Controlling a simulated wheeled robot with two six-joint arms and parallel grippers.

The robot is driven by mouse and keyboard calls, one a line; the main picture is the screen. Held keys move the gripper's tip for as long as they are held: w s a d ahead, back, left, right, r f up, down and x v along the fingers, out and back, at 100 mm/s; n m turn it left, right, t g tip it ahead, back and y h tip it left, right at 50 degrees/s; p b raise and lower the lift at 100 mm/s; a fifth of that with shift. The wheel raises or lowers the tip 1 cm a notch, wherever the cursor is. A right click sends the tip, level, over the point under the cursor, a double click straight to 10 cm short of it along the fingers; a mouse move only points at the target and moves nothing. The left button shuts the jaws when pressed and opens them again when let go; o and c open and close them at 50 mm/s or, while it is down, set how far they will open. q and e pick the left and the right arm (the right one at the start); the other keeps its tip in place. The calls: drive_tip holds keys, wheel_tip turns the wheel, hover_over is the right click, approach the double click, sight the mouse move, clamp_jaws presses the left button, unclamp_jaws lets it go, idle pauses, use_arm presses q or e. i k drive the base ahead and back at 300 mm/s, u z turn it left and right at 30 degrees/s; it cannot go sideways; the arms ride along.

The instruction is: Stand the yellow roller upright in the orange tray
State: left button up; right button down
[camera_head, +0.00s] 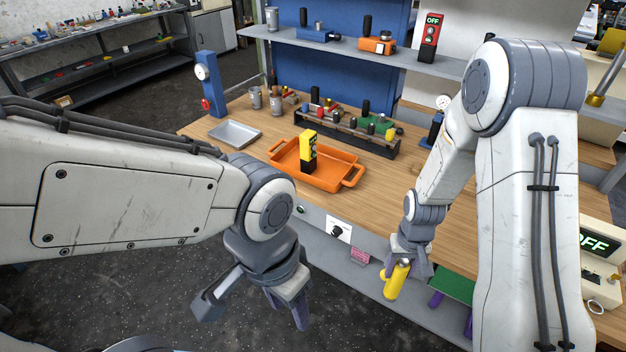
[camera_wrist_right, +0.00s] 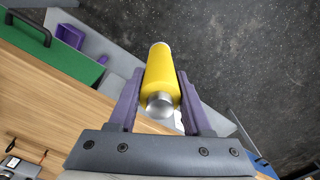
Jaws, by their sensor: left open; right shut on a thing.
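The yellow roller (camera_head: 396,283) is a yellow cylinder with a silver end. My right gripper (camera_head: 408,268) is shut on it, in front of the table's front edge. In the right wrist view the roller (camera_wrist_right: 160,70) lies between the two purple fingers (camera_wrist_right: 159,85), its silver end towards the camera. In the head view it is slightly tilted from upright. The orange tray (camera_head: 335,180) sits on the wooden table, up and left of the roller. A yellow and black block (camera_head: 308,150) stands in it. My left gripper (camera_head: 255,305) is open and empty over the floor.
A grey metal tray (camera_head: 235,133) lies left of the orange tray. A rack (camera_head: 350,132) with several small items stands behind it. A blue post (camera_head: 210,85) with a gauge is at the back left. Bare tabletop (camera_head: 385,205) lies right of the orange tray.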

sight(297, 166)
drive_tip(key=u, duration=0.4)
drive_tip(key=k, duration=0.5)
drive_tip(key=u, duration=0.7)
drive_tip(key=i, duration=1.25)
drive_tip(key=z, duration=0.7)
